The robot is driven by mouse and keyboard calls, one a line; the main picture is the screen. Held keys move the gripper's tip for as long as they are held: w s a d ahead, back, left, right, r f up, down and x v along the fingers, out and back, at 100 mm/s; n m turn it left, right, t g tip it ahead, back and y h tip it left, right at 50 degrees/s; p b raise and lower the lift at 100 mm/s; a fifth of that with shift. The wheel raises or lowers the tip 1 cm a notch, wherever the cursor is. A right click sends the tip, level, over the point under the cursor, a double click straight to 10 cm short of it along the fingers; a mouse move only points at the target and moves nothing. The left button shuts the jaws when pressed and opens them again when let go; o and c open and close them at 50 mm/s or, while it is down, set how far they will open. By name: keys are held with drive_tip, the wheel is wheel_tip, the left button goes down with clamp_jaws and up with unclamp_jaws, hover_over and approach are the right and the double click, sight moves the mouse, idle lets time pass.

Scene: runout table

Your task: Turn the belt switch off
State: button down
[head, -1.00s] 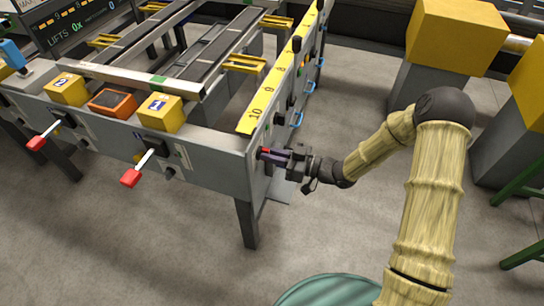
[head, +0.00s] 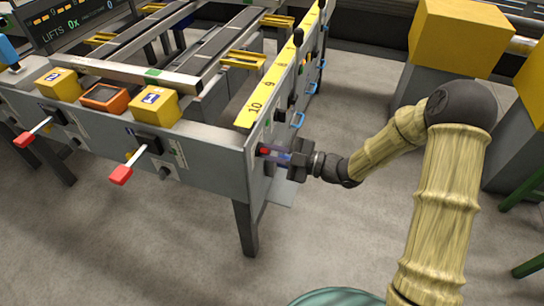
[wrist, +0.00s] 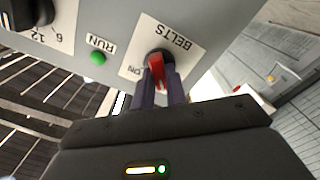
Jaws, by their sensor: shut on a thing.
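The belt switch is a red knob (wrist: 157,68) on a dark round base, on a white label reading BELTS with ON at its lower left in the wrist view. In the head view the red knob (head: 264,151) shows on the grey end panel of the table, below the yellow number strip. My gripper (wrist: 160,84) has its two purple fingers on either side of the knob, shut on it. It reaches the panel from the right in the head view (head: 272,154). The fingers hide part of the knob and label.
A green lamp (wrist: 98,58) marked RUN and a dark dial (wrist: 28,14) sit left of the switch. Two red-ended levers (head: 121,174) stick out of the table's front. Blue handles (head: 298,120) line the side.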

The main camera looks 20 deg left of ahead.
drive_tip(key=shift+f+n, duration=0.1)
drive_tip(key=shift+n, duration=0.3)
drive_tip(key=c, duration=1.4)
unclamp_jaws()
drive_tip(key=shift+c, duration=0.2)
drive_tip(key=shift+d, duration=0.1)
drive_tip(key=s+d+p, duration=0.1)
drive_tip(key=d+p, duration=0.1)
drive_tip(key=d, duration=1.5)
drive_tip(key=shift+s+d, duration=0.15)
drive_tip(key=shift+s, duration=0.05)
drive_tip(key=shift+w, duration=0.1)
